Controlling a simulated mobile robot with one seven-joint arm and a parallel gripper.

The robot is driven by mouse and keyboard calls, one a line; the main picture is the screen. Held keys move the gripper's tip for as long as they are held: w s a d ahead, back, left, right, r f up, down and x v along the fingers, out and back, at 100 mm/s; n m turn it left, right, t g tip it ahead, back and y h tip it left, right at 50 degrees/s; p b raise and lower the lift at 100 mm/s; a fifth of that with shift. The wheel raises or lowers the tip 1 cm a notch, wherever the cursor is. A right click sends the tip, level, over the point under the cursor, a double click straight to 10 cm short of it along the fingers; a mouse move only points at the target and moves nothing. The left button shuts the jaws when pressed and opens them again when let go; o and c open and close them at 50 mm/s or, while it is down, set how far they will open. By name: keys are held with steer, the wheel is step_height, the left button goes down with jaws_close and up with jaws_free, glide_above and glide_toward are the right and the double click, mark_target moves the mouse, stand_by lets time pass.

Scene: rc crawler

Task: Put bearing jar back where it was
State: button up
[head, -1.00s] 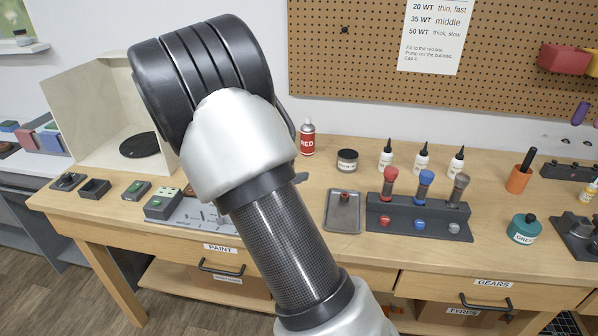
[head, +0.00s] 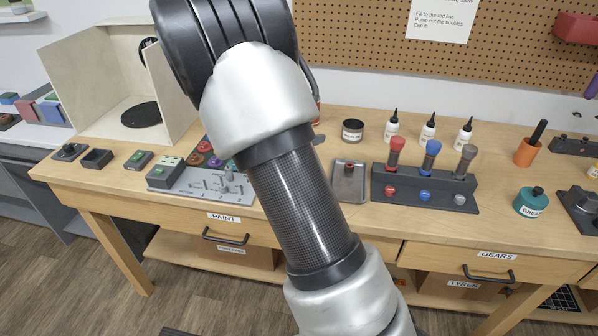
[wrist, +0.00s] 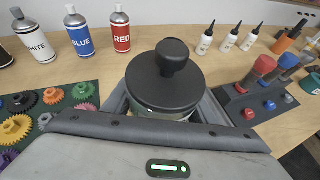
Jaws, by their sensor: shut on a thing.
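A jar with a wide black lid and a round black knob (wrist: 165,88) fills the middle of the wrist view. My gripper (wrist: 163,112) is shut on it, with a dark finger on each side. A little of the jar's pale body shows under the lid; its base and what lies under it are hidden.
Another dark-topped jar (head: 352,131) stands on the workbench (head: 330,150) left of the dropper bottles (head: 428,131). A tray (head: 349,185) and a tool rack (head: 424,190) stand before them. White, blue (wrist: 83,32) and red (wrist: 121,31) bottles stand left of the held jar.

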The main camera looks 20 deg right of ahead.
steer(key=f, duration=0.1)
steer(key=d+f, duration=0.1)
steer(key=f, duration=0.1)
steer(key=f+b, duration=0.1)
steer(key=f, duration=0.1)
steer(key=shift+w+d+f, duration=0.15)
steer(key=shift+d+f, duration=0.05)
steer(key=shift+d, duration=0.05)
steer(key=shift+f+b, duration=0.45)
steer(key=shift+f, duration=1.7)
steer(key=shift+f, duration=0.2)
steer(key=o, duration=1.2)
steer(key=shift+r, duration=0.1)
